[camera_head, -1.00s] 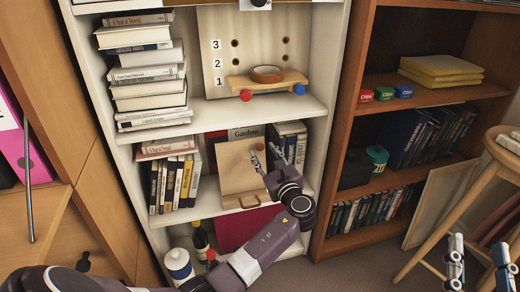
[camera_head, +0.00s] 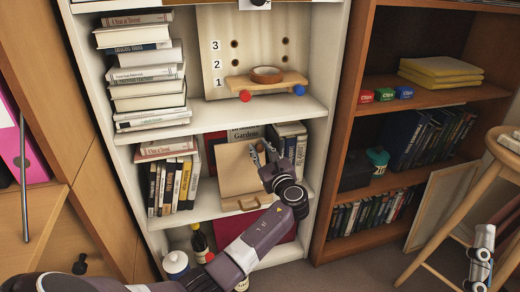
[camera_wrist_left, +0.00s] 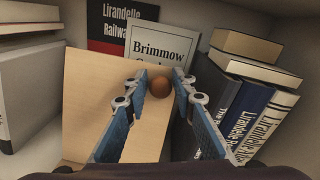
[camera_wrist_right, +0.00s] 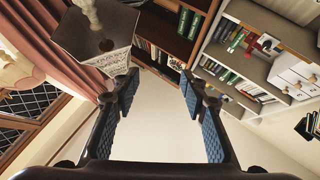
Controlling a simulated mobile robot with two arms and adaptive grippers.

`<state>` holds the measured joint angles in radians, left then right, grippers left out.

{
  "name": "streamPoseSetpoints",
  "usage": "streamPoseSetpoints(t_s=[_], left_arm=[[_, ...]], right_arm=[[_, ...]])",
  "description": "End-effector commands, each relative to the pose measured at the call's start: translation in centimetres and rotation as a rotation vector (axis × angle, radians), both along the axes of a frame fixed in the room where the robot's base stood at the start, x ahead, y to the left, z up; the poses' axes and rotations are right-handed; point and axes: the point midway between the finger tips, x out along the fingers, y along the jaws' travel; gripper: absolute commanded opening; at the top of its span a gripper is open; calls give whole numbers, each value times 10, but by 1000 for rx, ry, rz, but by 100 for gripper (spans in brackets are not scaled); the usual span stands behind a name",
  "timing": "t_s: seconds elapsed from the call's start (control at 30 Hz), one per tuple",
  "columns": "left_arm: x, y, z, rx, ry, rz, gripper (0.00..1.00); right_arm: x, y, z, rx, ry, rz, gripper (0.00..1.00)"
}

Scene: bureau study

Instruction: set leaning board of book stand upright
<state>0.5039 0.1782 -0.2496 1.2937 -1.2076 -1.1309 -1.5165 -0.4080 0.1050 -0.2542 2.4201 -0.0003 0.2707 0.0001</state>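The light wooden leaning board (camera_head: 236,178) stands tilted on the middle shelf of the white bookcase, between books. Its brown round knob (camera_wrist_left: 160,86) shows near its upper edge in the left wrist view. My left gripper (camera_head: 262,155) is in front of the board's upper right part. In the left wrist view its blue fingers (camera_wrist_left: 160,74) are apart, one on each side of the knob in the picture; I cannot tell whether they touch it. My right gripper (camera_head: 481,245) is far off at the lower right. In the right wrist view its fingers (camera_wrist_right: 160,74) are apart and empty.
Dark-spined books (camera_wrist_left: 246,112) stand right of the board. Several upright books (camera_head: 174,184) stand to its left. The shelf above holds a small wooden rack (camera_head: 266,82) with a roll. A wooden stool (camera_head: 465,205) stands at the right.

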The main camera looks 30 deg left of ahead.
Motion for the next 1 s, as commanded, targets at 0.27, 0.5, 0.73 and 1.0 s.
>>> streamPoseSetpoints(t_s=[0.27, 0.5, 0.73, 1.0], left_arm=[[0, 0, 0, 0, 0, 0, 0], [-1, 0, -1, 2, 0, 0, 0], [-6, -7, -4, 43, -30, 2, 0], [-17, -19, -6, 112, -91, 2, 0]], right_arm=[[0, 0, 0, 0, 1, 0, 40], [0, 0, -1, 0, 0, 0, 40], [-27, -4, 22, 48, -158, 10, 40], [-77, -14, 46, 126, -409, 23, 40]])
